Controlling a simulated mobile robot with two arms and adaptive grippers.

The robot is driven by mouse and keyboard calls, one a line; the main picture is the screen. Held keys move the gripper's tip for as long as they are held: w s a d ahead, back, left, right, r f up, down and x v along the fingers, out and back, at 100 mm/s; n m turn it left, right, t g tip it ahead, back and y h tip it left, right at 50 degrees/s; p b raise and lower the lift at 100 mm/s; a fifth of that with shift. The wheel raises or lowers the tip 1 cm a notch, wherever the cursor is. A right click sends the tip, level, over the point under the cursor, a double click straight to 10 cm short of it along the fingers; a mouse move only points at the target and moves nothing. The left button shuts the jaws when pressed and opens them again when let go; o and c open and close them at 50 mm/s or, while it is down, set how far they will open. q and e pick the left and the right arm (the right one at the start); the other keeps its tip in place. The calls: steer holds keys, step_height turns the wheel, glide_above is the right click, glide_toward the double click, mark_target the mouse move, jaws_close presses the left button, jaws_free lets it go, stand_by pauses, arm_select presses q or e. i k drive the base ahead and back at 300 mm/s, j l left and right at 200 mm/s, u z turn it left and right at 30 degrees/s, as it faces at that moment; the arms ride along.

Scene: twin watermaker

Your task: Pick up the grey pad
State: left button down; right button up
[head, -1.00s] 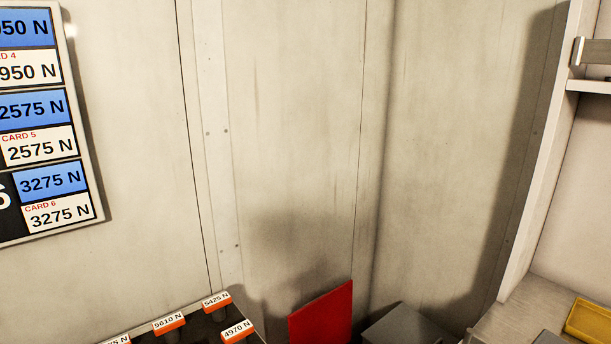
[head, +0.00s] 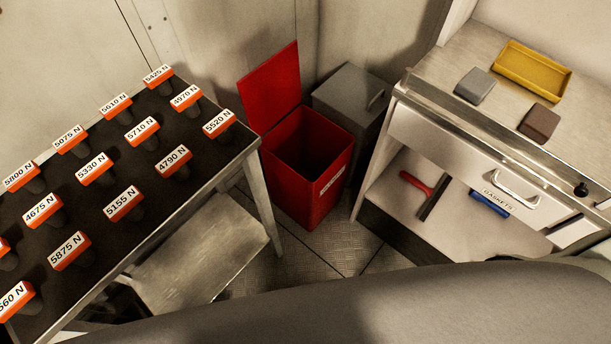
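The grey pad (head: 475,86) lies flat on the right-hand counter (head: 440,62), near its front left edge. It is a small rounded block. A brown pad (head: 539,122) of similar shape lies to its right and nearer to me. A yellow tray (head: 533,72) sits just behind the two pads. Nothing covers the grey pad. Neither of my grippers shows in the head view.
A drawer labelled GASKETS (head: 495,185) is under the counter, above a shelf with a red squeegee-like tool (head: 425,190). An open red bin (head: 308,172) and a grey box (head: 350,98) stand left of it. A dark table (head: 150,192) holds several labelled orange-topped pieces.

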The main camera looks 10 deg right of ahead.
mark_target(475, 86)
steer(key=z, duration=1.45)
